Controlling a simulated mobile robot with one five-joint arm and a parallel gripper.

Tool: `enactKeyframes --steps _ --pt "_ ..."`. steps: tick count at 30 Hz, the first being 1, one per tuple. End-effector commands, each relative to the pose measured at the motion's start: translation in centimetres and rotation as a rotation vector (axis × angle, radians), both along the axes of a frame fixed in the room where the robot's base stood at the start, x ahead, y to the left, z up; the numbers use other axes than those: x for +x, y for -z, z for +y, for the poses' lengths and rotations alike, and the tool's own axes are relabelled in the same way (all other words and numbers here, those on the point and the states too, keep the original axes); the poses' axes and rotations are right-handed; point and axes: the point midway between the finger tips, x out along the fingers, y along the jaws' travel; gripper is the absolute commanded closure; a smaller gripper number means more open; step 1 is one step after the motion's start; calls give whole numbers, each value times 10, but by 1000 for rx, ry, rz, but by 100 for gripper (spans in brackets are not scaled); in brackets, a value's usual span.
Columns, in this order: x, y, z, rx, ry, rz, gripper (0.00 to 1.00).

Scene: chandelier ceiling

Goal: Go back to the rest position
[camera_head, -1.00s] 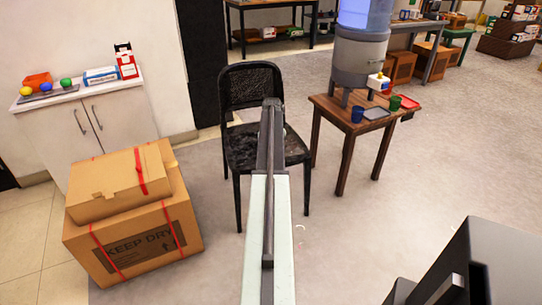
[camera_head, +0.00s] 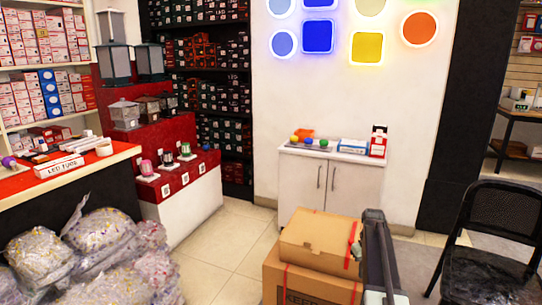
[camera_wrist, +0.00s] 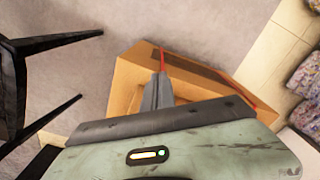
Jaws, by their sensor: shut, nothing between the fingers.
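My gripper (camera_wrist: 160,84) points down in the wrist view, its fingers together with nothing between them. It shows over the cardboard boxes (camera_wrist: 125,92); I cannot tell the height between them. In the head view my arm (camera_head: 378,255) reaches in from the bottom edge, right of centre, in front of the right side of the stacked boxes (camera_head: 318,240). The fingertips are not clear in that view. No object is held.
A black chair (camera_head: 485,240) stands at the right. A white cabinet (camera_head: 325,185) with small items on top stands behind the boxes. Plastic-wrapped bags (camera_head: 90,255) and a red-topped counter (camera_head: 60,185) are at the left. Tiled floor (camera_head: 225,250) is clear between bags and boxes.

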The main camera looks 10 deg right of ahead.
Motion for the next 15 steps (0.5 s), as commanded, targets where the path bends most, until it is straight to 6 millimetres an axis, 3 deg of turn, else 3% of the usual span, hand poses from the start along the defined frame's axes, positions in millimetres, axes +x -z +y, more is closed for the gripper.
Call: enactKeyframes --steps 1,6,9,12,15 --pt "1 0 50 0 -51 0 100" --pt "-7 0 193 0 -178 1 100" --pt "-25 0 257 0 -225 1 100" --pt "-49 0 306 0 -250 1 100" --pt "-79 0 343 0 -253 1 100"
